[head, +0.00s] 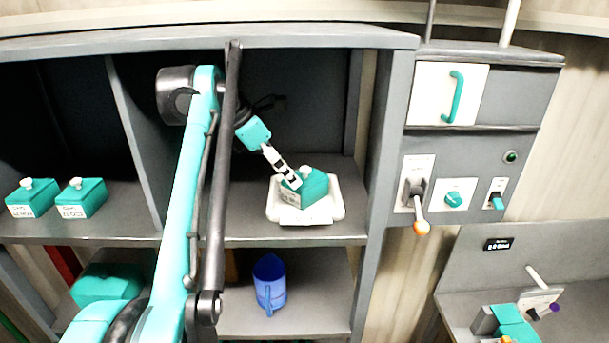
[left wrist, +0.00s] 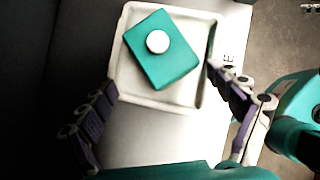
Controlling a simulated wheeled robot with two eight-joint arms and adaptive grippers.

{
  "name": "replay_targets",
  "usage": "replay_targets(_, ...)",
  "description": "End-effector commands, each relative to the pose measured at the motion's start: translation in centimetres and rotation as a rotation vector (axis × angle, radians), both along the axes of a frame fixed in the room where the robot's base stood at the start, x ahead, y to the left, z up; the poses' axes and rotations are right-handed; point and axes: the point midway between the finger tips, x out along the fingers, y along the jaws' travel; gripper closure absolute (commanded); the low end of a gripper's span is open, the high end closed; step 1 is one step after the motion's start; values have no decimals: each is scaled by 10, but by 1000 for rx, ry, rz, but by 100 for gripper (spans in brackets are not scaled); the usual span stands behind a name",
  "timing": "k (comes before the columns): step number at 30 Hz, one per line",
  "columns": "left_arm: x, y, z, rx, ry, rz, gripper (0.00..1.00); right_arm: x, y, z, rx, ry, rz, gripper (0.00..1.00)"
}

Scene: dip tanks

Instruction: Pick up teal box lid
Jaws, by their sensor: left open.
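A teal box with a teal lid (head: 314,183) and a round white knob sits on a white tray (head: 331,207) on the middle shelf in the head view. The left wrist view shows the lid (left wrist: 169,63) from above, turned at an angle inside the tray's rim (left wrist: 125,96). My left gripper (head: 289,179) reaches in from the left, close beside the box. In the left wrist view its two fingers (left wrist: 158,101) are spread wide, with nothing between the tips, and the lid lies ahead of them. My right gripper is not seen for certain.
Two more teal lidded boxes (head: 82,198) stand in the left compartment behind a divider (head: 134,140). A blue jug (head: 269,283) stands on the shelf below. A control panel (head: 463,165) with a lever is at right. The shelf's front edge (head: 300,238) is clear.

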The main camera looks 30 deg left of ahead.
Motion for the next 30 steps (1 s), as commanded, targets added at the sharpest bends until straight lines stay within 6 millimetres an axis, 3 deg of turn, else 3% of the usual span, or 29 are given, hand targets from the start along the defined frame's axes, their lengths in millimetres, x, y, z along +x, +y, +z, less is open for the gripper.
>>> replay_targets(6,30,-23,3,0,0,-4,9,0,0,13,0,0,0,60)
replay_targets(17,33,-25,-10,0,0,0,9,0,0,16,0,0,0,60)
replay_targets(23,33,-25,-10,0,0,0,55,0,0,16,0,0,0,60)
replay_targets(30,33,-25,-11,0,1,-1,56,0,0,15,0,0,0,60)
